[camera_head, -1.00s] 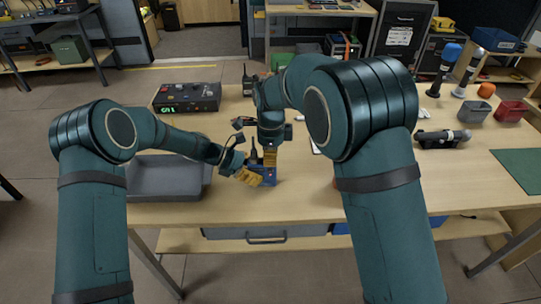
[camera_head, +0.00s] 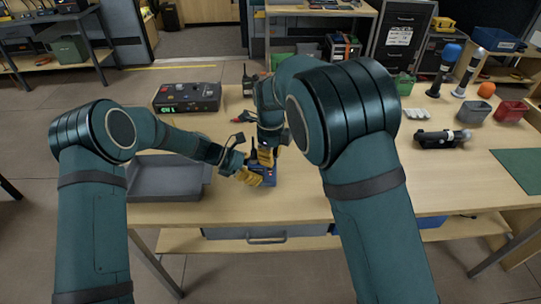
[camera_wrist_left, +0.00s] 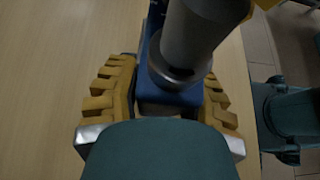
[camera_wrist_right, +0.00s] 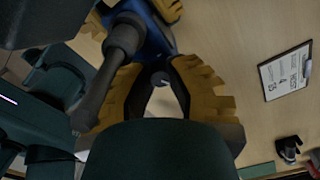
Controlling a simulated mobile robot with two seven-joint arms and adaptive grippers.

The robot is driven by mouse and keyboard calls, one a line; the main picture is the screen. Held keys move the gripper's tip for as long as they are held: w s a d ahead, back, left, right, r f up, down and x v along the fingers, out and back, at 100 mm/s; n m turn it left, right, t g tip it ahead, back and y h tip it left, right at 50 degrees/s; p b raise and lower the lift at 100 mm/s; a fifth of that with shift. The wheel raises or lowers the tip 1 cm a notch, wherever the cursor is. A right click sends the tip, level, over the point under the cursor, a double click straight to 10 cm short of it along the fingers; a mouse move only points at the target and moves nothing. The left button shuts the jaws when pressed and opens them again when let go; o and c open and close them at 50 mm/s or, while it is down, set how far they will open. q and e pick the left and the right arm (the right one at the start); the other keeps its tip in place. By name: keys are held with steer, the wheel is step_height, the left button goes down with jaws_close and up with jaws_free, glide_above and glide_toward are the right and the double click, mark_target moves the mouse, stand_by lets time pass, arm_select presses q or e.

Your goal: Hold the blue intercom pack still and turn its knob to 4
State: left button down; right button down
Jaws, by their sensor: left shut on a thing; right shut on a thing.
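The blue intercom pack (camera_head: 269,181) is near the front edge of the table, partly hidden by my grippers. My left gripper (camera_head: 252,175) is shut on it from the left; in the left wrist view its yellow fingers (camera_wrist_left: 168,100) flank the blue body (camera_wrist_left: 150,62). A thick grey antenna (camera_wrist_left: 195,45) rises close to that camera. My right gripper (camera_head: 265,157) is over the pack. In the right wrist view its fingers (camera_wrist_right: 158,85) close around a small dark knob (camera_wrist_right: 160,78), beside the antenna (camera_wrist_right: 112,72). The knob's number marks cannot be read.
A grey tray (camera_head: 150,196) is left of the pack, and a black control box (camera_head: 187,97) is behind it. A radio (camera_head: 247,80) stands at the back. A clipboard (camera_wrist_right: 286,70) lies on the table. A dark torch-like device (camera_head: 442,138) and bins (camera_head: 510,110) are at the right.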

steer(key=c, duration=1.1)
jaws_free()
steer(key=shift+o, duration=0.2)
steer(key=shift+r, duration=3)
arm_select(q)
steer(key=c, duration=0.5)
jaws_free()
steer(key=shift+a, duration=0.1)
